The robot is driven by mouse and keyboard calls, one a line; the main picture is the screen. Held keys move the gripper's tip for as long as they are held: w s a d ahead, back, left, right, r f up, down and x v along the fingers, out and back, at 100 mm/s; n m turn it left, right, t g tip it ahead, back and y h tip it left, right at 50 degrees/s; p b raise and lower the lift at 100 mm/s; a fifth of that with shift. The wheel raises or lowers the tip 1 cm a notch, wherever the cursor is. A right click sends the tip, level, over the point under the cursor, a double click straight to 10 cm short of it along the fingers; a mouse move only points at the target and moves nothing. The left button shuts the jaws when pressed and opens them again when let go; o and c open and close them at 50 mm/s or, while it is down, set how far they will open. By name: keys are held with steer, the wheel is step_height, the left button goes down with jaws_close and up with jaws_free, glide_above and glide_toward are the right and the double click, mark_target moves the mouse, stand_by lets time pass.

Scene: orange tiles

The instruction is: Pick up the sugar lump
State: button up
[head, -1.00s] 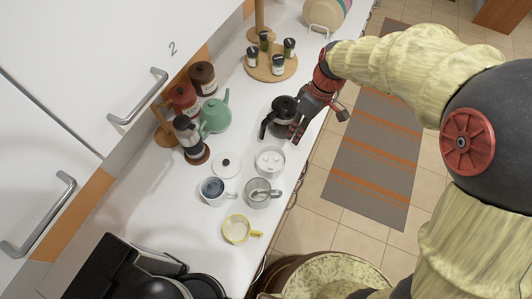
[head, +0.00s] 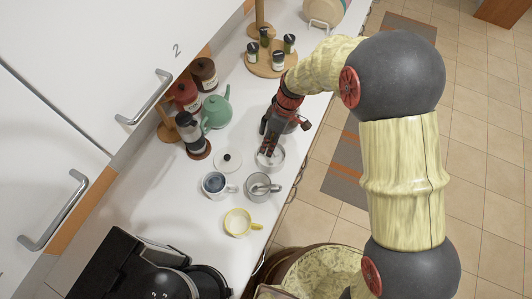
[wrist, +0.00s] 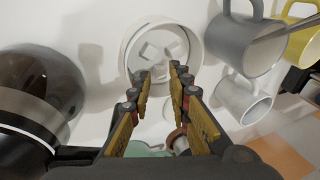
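Several white sugar lumps (wrist: 149,51) lie apart in the bottom of a round white bowl (wrist: 197,42), seen at the top middle of the wrist view. In the head view the bowl (head: 283,156) stands on the white counter, partly covered by my gripper (head: 267,150). My gripper points down over the bowl. In the wrist view my gripper (wrist: 160,74) is open, with a gap between its fingertips and nothing in it. The fingertips overlap the near part of the bowl in the picture; their height above the lumps is hard to tell.
Beside the bowl stand a grey mug (head: 251,187) with a spoon, a white mug (head: 210,187) and a white lid (head: 220,163). A yellow mug (head: 233,223) stands nearer. A dark coffee pot (wrist: 25,110) is close at left in the wrist view. A green teapot (head: 216,109) stands behind.

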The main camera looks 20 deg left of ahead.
steer(key=shift+x, duration=1)
steer(key=shift+c, duration=0.5)
steer(key=shift+c, duration=1.2)
